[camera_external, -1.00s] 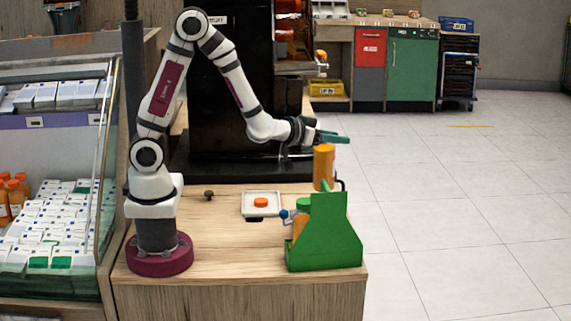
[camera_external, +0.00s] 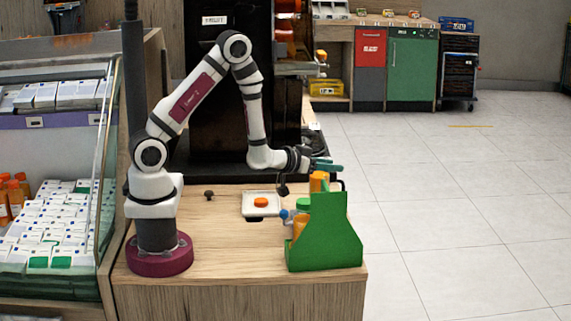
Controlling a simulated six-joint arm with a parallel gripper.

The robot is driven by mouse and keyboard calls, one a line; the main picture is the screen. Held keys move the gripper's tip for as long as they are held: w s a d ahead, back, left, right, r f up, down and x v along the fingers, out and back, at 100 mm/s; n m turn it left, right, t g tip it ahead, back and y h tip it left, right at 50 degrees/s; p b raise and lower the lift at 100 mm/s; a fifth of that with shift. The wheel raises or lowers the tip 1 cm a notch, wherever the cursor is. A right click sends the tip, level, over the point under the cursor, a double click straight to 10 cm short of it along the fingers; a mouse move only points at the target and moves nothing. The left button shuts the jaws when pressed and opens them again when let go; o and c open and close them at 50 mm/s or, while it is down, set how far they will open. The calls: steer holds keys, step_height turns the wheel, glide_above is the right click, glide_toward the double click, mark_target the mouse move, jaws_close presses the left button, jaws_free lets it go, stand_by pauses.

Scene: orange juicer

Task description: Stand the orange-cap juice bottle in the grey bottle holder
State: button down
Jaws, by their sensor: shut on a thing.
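The orange-cap juice bottle (camera_external: 318,183) shows as an orange upright shape behind the green stand. Its lower part is hidden by the stand. My gripper (camera_external: 328,166) is at the bottle's top, shut on it, with teal fingers pointing right. I cannot make out the grey bottle holder clearly. A dark curved piece (camera_external: 342,184) shows just right of the bottle, and I cannot tell what it belongs to.
The green stand (camera_external: 325,240) is at the table's front right, with a green-capped bottle (camera_external: 302,204) and a blue knob (camera_external: 284,214) beside it. A white tray (camera_external: 277,208) holds an orange disc (camera_external: 261,202). The table's left front (camera_external: 225,245) is clear.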

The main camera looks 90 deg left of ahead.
steer(key=shift+f, duration=0.2)
steer(key=shift+c, duration=2.1)
jaws_free()
steer(key=v, duration=0.5)
steer(key=shift+s+d+r, duration=0.1)
steer(key=shift+s+r, duration=0.05)
steer(key=shift+r, duration=0.15)
